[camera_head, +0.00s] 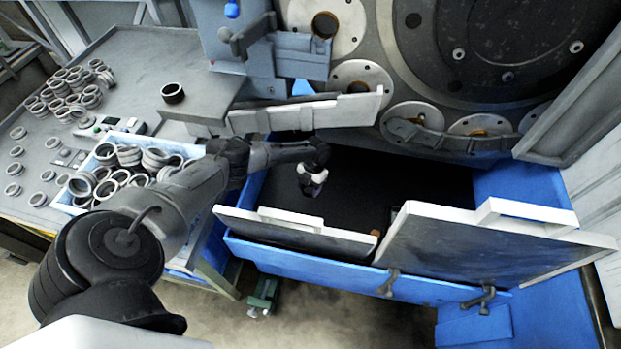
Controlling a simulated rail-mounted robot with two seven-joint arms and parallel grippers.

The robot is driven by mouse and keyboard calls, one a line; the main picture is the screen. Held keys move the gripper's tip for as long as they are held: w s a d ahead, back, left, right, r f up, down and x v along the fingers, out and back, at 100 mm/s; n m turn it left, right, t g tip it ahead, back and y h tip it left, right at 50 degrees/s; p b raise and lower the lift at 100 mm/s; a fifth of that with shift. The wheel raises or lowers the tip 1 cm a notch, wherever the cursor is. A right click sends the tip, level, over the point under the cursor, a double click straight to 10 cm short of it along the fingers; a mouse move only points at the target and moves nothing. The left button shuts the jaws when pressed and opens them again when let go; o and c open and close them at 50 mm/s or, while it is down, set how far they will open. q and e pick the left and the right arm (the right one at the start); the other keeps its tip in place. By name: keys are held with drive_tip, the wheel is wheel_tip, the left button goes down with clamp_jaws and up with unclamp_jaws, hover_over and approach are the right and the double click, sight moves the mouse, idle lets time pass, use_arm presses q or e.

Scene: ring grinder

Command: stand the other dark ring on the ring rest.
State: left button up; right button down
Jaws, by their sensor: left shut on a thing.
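My left arm reaches in from the left. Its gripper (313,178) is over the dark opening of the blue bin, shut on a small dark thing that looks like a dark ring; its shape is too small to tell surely. Another dark ring (172,93) sits on a grey block (205,100) beside the grinder, with its opening facing up. I cannot tell surely whether this block is the ring rest. My gripper is right of and below that ring in the picture, well apart from it. My right gripper is not in view.
A blue crate (68,207) full of rings stands on the grey table (120,60), partly behind my arm. Loose rings (68,92) lie at the table's left. The grinder disc (490,50) stands behind. White-edged covers (480,250) flank the blue bin (335,280).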

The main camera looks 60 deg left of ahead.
use_arm(q)
drive_tip(key=shift+s+d+p, duration=1.8)
drive_tip(key=shift+d+p, duration=0.1)
drive_tip(key=shift+d, duration=0.1)
drive_tip(key=shift+s+d+p, duration=1.75)
drive_tip(key=shift+d+p, duration=0.15)
drive_tip(key=shift+d, duration=0.05)
